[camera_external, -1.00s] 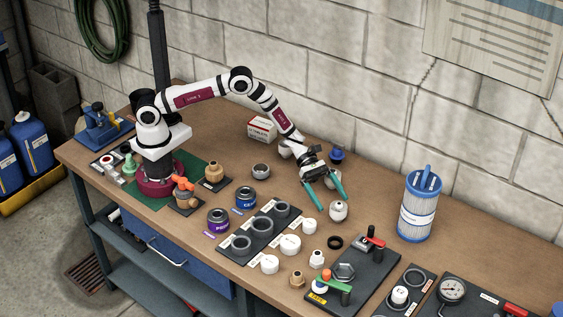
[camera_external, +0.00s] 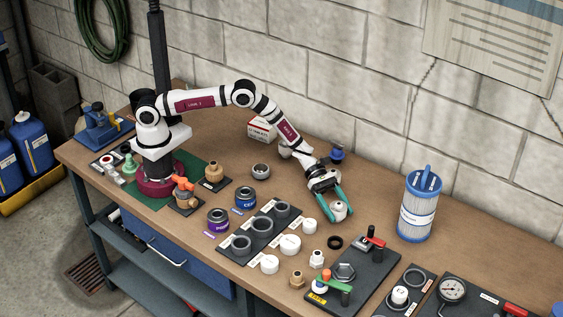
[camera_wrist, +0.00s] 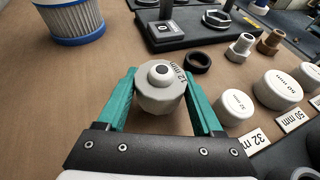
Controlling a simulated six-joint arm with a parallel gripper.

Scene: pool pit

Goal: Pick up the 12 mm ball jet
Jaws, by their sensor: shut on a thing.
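The 12 mm ball jet (camera_wrist: 158,92) is a pale grey, faceted round fitting with a dark hole in its white top and "12 mm" lettered on its rim. My gripper (camera_wrist: 160,100) is shut on it, with one green finger on each side. In the external view the ball jet (camera_external: 340,211) sits between the fingertips of my gripper (camera_external: 337,208) at bench level. I cannot tell whether it still touches the bench.
A black ring (camera_wrist: 198,62) lies close beyond the ball jet. White caps (camera_wrist: 235,108) and a dark socket board (camera_external: 246,258) are nearby. A blue-and-white filter cartridge (camera_external: 419,207) stands to the right. A black fittings board (camera_external: 352,280) lies toward the front.

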